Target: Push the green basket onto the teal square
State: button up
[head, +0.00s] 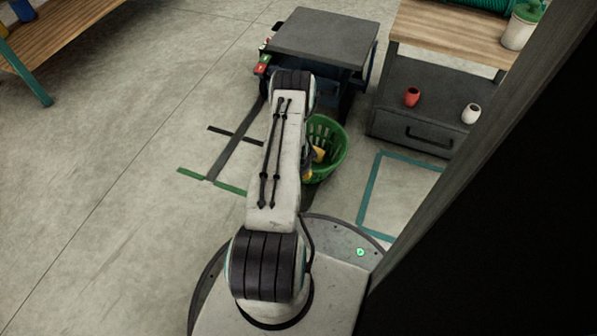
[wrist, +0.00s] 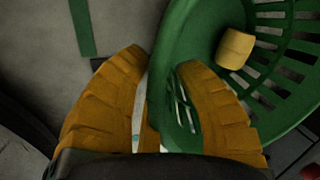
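The green basket (head: 331,151) stands upright on the floor in front of the dark cart, partly hidden by my arm. Its slotted wall shows in the wrist view (wrist: 292,80), and a yellow block (wrist: 235,48) lies inside it. The teal square (head: 371,190) is an outline on the floor to the right of the basket, apart from it. My gripper's two orange fingers (wrist: 162,62) are apart, one on each side of the basket's rim. The right finger is over the inside. I cannot tell whether they press on the rim. In the head view the gripper is mostly hidden.
A dark cart (head: 322,40) stands behind the basket. A grey drawer cabinet (head: 420,115) with a red cup (head: 412,97) and a white cup (head: 471,113) stands behind the square. A dark post blocks the right side. Open floor lies left, with tape lines (head: 228,153).

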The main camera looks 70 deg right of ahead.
grip_shut()
